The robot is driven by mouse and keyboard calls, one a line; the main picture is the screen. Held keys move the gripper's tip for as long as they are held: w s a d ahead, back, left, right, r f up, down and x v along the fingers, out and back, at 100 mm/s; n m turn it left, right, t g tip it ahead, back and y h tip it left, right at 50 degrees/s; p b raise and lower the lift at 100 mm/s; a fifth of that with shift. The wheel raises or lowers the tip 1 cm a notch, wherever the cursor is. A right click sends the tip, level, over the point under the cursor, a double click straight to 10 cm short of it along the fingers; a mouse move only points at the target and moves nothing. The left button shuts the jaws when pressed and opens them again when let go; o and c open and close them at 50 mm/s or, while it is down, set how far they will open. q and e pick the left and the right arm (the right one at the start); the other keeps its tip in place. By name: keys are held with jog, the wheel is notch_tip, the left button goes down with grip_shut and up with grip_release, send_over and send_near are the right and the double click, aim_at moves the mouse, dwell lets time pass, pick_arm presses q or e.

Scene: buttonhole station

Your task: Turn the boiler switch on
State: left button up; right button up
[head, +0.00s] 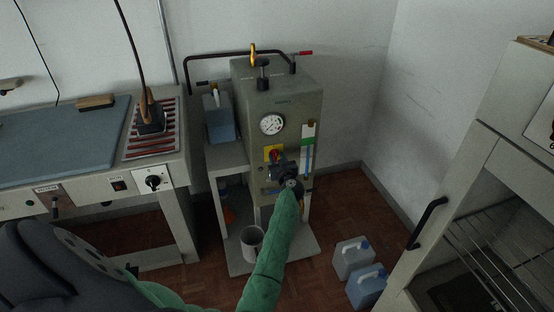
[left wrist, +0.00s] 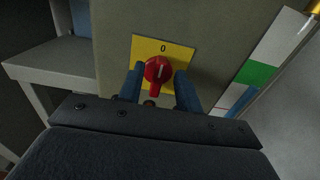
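The boiler (head: 290,100) is a grey-green cabinet with a round gauge on its front. Its switch is a red rotary knob (left wrist: 158,70) on a yellow plate (left wrist: 177,50) marked 0 at the top. The knob's white mark stands about upright under the 0. In the head view the yellow plate (head: 270,151) shows just above my left gripper (head: 278,164), which partly covers the switch. In the left wrist view my left gripper (left wrist: 160,88) is open, its blue fingers on either side of the knob. I cannot tell whether they touch it. My right gripper is out of view.
A sight tube (head: 308,145) with a green and white scale runs down the boiler's right side. A pressing table (head: 60,135) stands at the left, a rack cabinet (head: 470,200) at the right.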

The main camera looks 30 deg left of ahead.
pick_arm(q)
jog(key=shift+w+a, duration=0.2)
jog(key=shift+a, duration=0.05)
grip_shut()
